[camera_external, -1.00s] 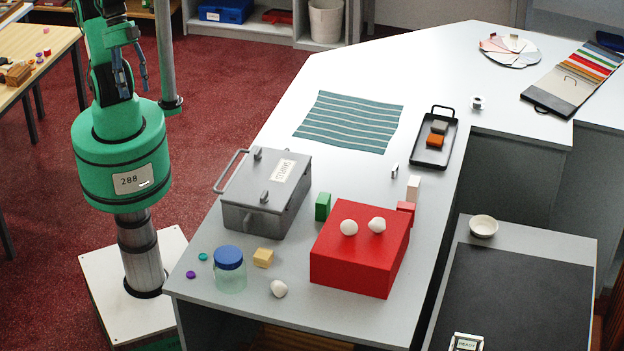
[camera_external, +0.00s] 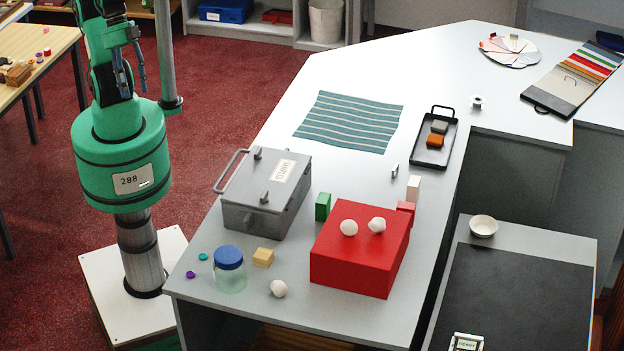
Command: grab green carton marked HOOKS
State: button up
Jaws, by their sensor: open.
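A small green carton (camera_external: 322,207) stands upright on the grey counter, between the grey lidded box and the red box. Any marking on it is too small to read. My gripper (camera_external: 134,84) is at the upper left, above my green base column and off the counter's left side. Its blue-grey fingers point down, apart and empty, well away from the carton.
The grey box (camera_external: 262,200) with handles stands left of the carton; the red box (camera_external: 352,265) with white lumps stands right. A glass jar (camera_external: 230,272), a yellow block (camera_external: 263,258) and a white lump (camera_external: 279,289) are in front. A striped cloth (camera_external: 350,121) lies behind.

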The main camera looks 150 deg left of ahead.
dwell(0.3)
jog(key=w+a+f+m+g+h+b, duration=0.1)
jog(key=w+a+f+b, duration=0.2)
jog(key=w+a, duration=0.3)
jog(key=w+a+f+m+g+h+b, duration=0.1)
jog(key=w+a+f+g+h+b, duration=0.15)
jog(key=w, duration=0.55)
jog(key=w+a+f+m+h+b, duration=0.1)
jog(key=w+a+f+b, duration=0.15)
jog(key=a, duration=0.25)
jog(key=w+a+f+m+t+h+b, duration=0.1)
jog(key=w+a+f, duration=0.2)
jog(key=a, duration=0.2)
jog(key=w+a+f+m+b, duration=0.1)
jog(key=w+a+f+b, duration=0.15)
jog(key=a, duration=0.35)
jog(key=s+a+f+m+t+h+b, duration=0.1)
jog(key=s+a+f+t+h+b, duration=0.1)
jog(key=a+f, duration=0.8)
jog(key=s+a+f+m+t+h+b, duration=0.1)
jog(key=a+f+t, duration=0.4)
jog(key=a+f, duration=0.6)
jog(key=s+a+m+b, duration=0.1)
jog(key=s+a+b, duration=0.1)
jog(key=a, duration=0.7)
jog(key=shift+a+m+h+b, duration=0.25)
jog(key=shift+m+h+b, duration=0.05)
jog(key=shift+h+b, duration=0.1)
jog(key=shift+d, duration=0.1)
